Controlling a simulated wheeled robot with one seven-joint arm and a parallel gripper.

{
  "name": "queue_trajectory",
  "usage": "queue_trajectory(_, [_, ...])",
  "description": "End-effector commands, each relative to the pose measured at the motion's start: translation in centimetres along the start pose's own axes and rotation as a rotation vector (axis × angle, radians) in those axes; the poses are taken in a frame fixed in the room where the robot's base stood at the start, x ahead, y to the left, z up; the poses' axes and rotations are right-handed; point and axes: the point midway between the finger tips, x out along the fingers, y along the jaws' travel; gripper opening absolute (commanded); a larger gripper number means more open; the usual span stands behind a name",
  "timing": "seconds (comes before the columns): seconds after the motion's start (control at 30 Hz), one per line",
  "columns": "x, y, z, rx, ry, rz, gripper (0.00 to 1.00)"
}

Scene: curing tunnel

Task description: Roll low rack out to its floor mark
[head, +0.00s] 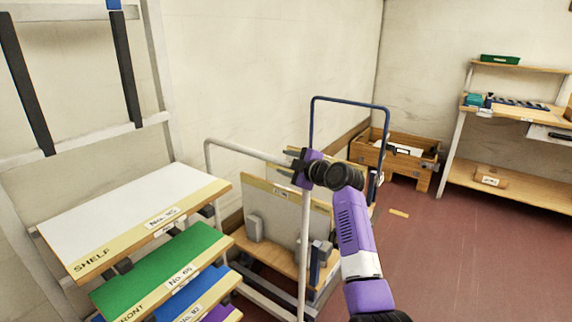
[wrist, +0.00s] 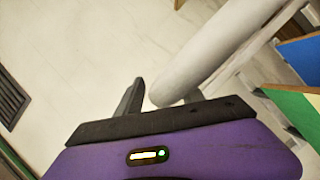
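A low rack with labelled white (head: 130,205), green (head: 160,262) and blue shelves stands at the lower left. A pale tubular handle (head: 245,150) rises at its right side; whether it joins this rack is unclear. My gripper (head: 299,165) is at the handle's right upper corner. In the wrist view, my gripper (wrist: 162,98) has its dark fingers apart, with the pale tube (wrist: 205,55) reaching between them. A gap shows by the left finger, and the tube's near end is hidden. A small yellow floor mark (head: 399,212) lies on the red floor to the right.
A trolley with a blue handle (head: 350,101) and wooden deck carrying upright panels stands behind the pale handle. A wooden crate (head: 370,155) is by the back wall. A workbench (head: 510,180) stands at the right. The floor at the lower right is clear.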

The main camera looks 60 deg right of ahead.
Motion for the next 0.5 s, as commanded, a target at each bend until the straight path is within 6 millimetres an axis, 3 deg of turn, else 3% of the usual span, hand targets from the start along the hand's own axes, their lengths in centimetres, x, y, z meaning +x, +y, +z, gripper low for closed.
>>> queue_trajectory(0.27, [-0.6, -0.1, -0.1, 0.001, 0.002, -0.001, 0.45])
queue_trajectory(0.5, [-4.1, -0.1, 0.1, 0.0, 0.0, 0.0, 0.45])
